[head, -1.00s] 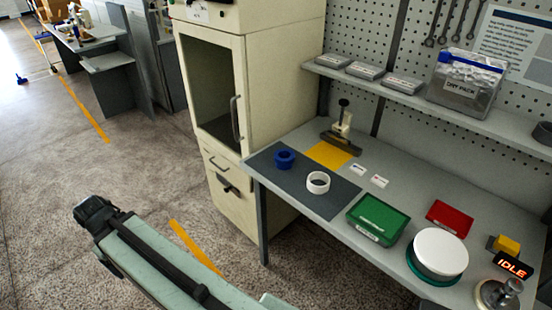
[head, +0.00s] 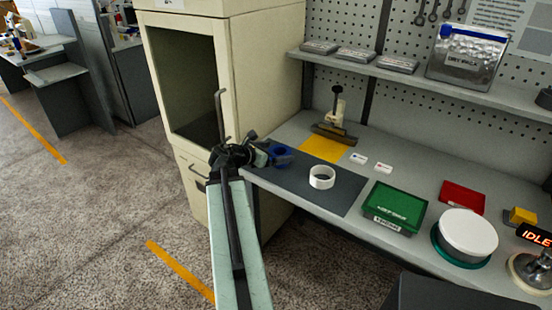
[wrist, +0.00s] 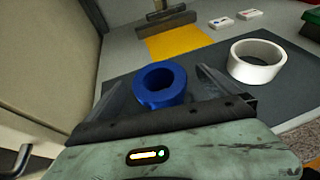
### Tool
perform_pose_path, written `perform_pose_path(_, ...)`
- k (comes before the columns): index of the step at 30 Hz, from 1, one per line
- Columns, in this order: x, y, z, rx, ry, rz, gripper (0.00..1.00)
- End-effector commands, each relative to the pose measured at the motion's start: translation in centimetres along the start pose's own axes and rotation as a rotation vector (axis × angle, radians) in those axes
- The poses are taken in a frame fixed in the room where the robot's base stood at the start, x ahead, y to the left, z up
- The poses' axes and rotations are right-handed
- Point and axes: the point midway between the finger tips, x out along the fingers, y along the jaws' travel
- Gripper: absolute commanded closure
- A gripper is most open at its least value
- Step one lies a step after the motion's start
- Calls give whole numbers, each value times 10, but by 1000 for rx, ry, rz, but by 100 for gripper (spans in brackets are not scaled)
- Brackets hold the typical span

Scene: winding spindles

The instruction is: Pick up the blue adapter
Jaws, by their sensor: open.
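The blue adapter (head: 281,154) is a short ring on the dark grey mat (head: 340,197) at the left end of the bench. In the wrist view the blue adapter (wrist: 160,84) lies ahead of my gripper (wrist: 160,88), between its two spread fingers, with its round hole visible. I cannot tell whether either finger touches it. In the head view my gripper (head: 258,150) is at the bench's left edge and partly covers the adapter. The gripper is open and empty.
A white ring (head: 321,177) stands on the mat to the right, also near the right finger in the wrist view (wrist: 256,62). A cream cabinet (head: 240,70) rises close on the left. A yellow patch (head: 318,150) and a clamp-like tool (head: 335,125) lie behind.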

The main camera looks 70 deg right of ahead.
Motion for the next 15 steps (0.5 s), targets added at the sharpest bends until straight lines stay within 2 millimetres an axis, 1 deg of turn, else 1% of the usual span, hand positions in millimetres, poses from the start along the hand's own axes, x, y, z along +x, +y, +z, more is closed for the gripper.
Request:
perform_pose_path(1, 8, 1, -3, 1, 1, -1, 0)
perform_pose_path(2, 10, 1, -3, 0, 1, 0, 0)
perform_pose_path(5, 11, 2, -2, 0, 2, 3, 0)
perform_pose_path(8, 18, 3, -3, 0, 2, 3, 0)
perform_pose_path(15, 58, 5, -3, 1, 2, 3, 0)
